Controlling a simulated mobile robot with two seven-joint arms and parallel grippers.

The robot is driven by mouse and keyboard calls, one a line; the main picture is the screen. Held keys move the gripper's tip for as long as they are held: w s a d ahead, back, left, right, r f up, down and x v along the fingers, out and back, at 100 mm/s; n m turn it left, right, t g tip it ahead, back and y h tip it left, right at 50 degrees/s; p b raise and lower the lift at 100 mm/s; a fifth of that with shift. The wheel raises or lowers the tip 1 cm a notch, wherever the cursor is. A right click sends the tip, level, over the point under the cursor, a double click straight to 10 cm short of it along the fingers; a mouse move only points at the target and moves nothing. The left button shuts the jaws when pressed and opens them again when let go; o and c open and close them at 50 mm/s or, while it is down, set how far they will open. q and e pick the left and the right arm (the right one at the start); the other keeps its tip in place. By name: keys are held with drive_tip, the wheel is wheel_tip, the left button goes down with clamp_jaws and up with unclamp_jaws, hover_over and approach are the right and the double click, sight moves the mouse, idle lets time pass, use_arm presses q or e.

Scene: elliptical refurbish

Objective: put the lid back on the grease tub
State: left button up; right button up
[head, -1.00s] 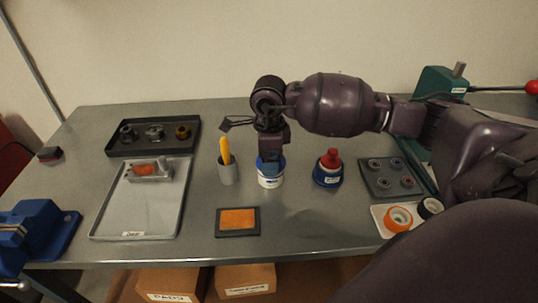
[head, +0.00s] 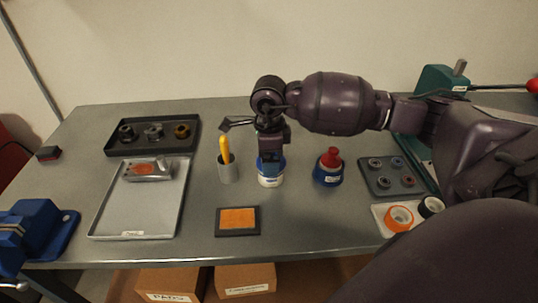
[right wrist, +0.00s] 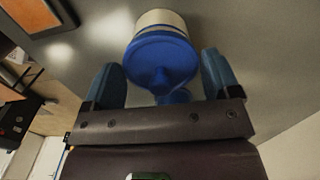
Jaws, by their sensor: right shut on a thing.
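The grease tub (head: 270,181) is a small white tub with a blue band, standing on the grey bench near its middle. It also shows in the right wrist view (right wrist: 160,18). The blue lid (right wrist: 160,62) is at the tub's mouth, and appears level with it. My right gripper (head: 270,162) points down over the tub, shut on the lid, with one finger on each side in the right wrist view (right wrist: 165,80). In the head view the gripper hides most of the lid, so any small gap is hard to see. My left gripper is not in view.
A grey cup (head: 228,172) with a yellow-handled tool stands close left of the tub. A blue bottle with a red top (head: 328,169) stands to the right. An orange pad on a dark plate (head: 220,233) lies in front. A light tray (head: 105,212) is at left.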

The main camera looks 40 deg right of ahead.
idle(0.3)
drive_tip(key=o, duration=0.8)
drive_tip(key=shift+c, duration=0.2)
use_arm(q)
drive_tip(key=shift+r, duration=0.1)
use_arm(e)
drive_tip(key=shift+r, duration=0.1)
drive_tip(key=shift+r+p, duration=0.6)
drive_tip(key=shift+r, duration=0.55)
drive_tip(key=shift+r+p, duration=1)
drive_tip(key=shift+r, duration=1.25)
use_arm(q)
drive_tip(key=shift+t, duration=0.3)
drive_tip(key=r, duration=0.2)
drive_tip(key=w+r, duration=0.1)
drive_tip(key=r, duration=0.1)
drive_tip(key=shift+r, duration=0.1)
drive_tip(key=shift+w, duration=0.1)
use_arm(e)
clamp_jaws()
